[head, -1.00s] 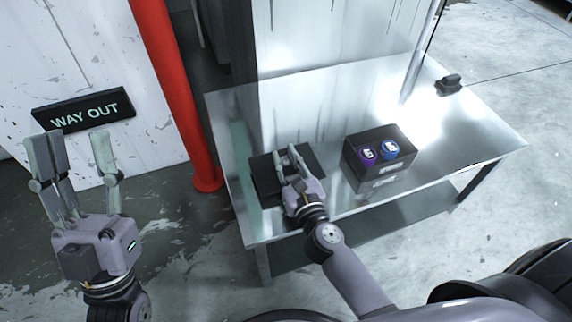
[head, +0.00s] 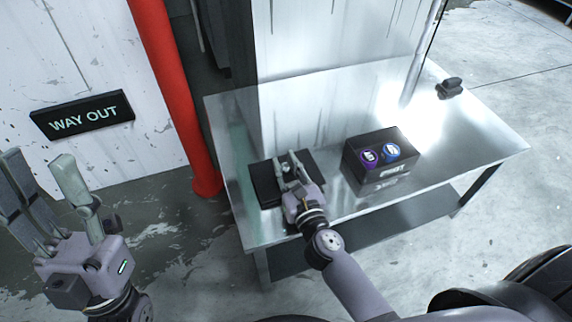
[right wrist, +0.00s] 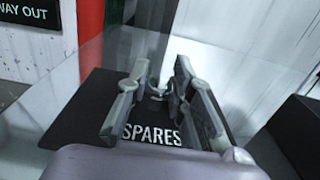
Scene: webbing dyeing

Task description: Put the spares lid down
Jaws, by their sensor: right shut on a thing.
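The spares lid (head: 265,188) is a flat black plate at the left end of the metal table. In the right wrist view the lid (right wrist: 98,100) shows white SPARES lettering and a small knob (right wrist: 156,88) in its middle. My right gripper (head: 289,165) is shut on the lid by this knob, with a finger on each side. The lid looks level, at or very near the tabletop; I cannot tell whether it touches. My left gripper (head: 45,190) is open and empty, left of the table.
An open black box (head: 381,178) with a purple and a blue disc inside stands right of the lid. A small black object (head: 450,87) lies at the table's far right. A pillar (head: 330,70) rises close behind the lid. A red pipe (head: 170,90) stands left of the table (head: 440,165).

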